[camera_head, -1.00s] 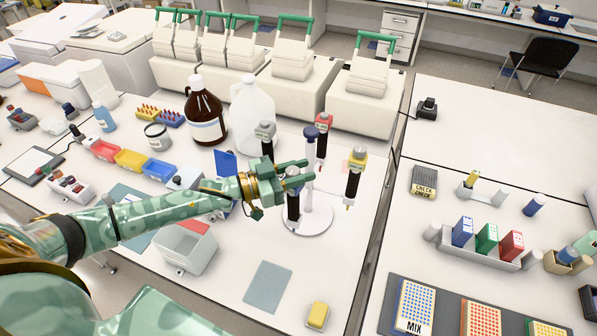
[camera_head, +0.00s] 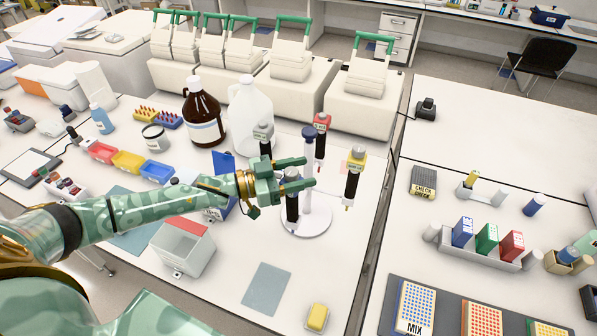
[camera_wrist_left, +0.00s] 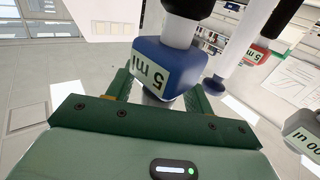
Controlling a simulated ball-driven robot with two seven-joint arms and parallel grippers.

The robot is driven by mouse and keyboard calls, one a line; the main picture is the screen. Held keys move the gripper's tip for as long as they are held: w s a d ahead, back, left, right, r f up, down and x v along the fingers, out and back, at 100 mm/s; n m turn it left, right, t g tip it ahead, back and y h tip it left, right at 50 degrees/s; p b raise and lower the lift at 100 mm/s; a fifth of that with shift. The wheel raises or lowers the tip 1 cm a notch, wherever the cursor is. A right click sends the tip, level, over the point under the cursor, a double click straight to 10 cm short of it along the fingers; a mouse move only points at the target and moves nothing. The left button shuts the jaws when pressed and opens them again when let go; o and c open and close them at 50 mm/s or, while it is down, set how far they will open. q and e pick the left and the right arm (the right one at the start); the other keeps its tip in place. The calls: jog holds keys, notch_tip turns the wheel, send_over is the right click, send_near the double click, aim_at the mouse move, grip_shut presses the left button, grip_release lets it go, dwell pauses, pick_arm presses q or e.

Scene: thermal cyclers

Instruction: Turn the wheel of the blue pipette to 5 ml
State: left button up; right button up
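The blue pipette (camera_head: 292,208) hangs upright at the front of a round white carousel stand (camera_head: 318,222). In the left wrist view its blue head (camera_wrist_left: 165,66) carries a pale label reading "5 ml". A grey wheel (camera_wrist_left: 150,97) at its end lies between the fingers of my left gripper (camera_wrist_left: 160,92). In the head view my left gripper (camera_head: 306,172) reaches in from the left, one finger on each side of the pipette's top. The fingers are open, with gaps visible beside the wheel. The fingers hide most of the blue head there. My right gripper is not in view.
A brown bottle (camera_head: 203,112) and a clear jug (camera_head: 250,110) stand behind. The table front is mostly free around a grey mat (camera_head: 267,289).

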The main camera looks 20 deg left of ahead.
pick_arm(q)
jog(key=b+v, duration=0.2)
jog(key=v, duration=1.4)
jog(key=shift+s, duration=0.15)
jog(key=shift+a, duration=0.2)
